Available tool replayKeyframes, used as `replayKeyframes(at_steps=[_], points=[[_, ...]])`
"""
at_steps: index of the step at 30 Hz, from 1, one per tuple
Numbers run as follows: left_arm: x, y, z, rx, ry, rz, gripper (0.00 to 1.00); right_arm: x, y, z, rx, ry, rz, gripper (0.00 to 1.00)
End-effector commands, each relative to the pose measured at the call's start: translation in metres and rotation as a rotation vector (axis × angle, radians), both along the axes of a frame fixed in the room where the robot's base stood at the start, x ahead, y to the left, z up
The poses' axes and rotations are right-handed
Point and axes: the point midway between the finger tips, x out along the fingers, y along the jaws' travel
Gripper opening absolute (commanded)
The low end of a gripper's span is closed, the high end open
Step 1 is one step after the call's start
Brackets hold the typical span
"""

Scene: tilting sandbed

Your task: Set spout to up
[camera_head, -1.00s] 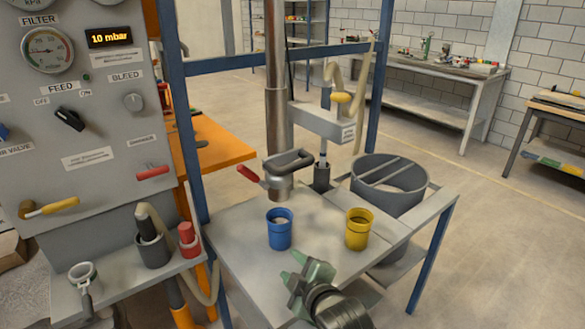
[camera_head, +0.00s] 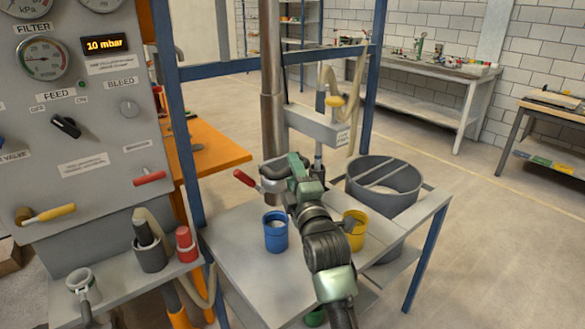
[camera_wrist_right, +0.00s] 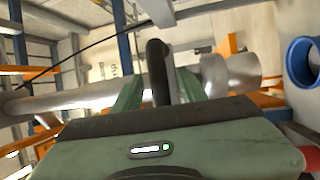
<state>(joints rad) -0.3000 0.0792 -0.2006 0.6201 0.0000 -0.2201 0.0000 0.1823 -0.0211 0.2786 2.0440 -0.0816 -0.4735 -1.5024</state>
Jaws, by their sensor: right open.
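The grey spout (camera_head: 271,184) hangs at the foot of the vertical metal pipe (camera_head: 270,120), above the small table. Its metal body also shows in the right wrist view (camera_wrist_right: 232,72). My right gripper (camera_head: 297,162) is at the spout's right side and covers much of its dark handle. In the right wrist view, the green fingers (camera_wrist_right: 159,92) are open, one on each side of the dark curved handle (camera_wrist_right: 157,65). I cannot tell whether they touch it. My left gripper is not in view.
A blue cup (camera_head: 276,236) stands on the table below the spout. A yellow cup (camera_head: 354,231) is partly behind my right arm. A grey round bin (camera_head: 384,184) stands at right.

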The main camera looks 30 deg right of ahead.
Motion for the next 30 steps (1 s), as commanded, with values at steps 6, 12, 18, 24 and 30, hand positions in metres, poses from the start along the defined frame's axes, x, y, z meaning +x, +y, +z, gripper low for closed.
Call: replayKeyframes(at_steps=[6,12,18,24,30], points=[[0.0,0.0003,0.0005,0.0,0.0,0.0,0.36,0.0035,-0.0012,0.0008,0.0,-0.001,0.0,0.41],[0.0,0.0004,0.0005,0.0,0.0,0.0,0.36,0.0033,-0.0011,0.0006,0.0,0.0,0.0,0.14],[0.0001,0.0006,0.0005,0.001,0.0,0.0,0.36,0.0032,-0.001,0.0005,0.0,0.0,0.0,0.0],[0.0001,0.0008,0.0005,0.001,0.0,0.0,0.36,0.0032,-0.001,0.0004,0.0,0.0,0.0,0.0],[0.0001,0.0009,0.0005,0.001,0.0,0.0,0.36,0.0032,-0.0009,0.0002,0.0,0.001,0.0,0.0]])
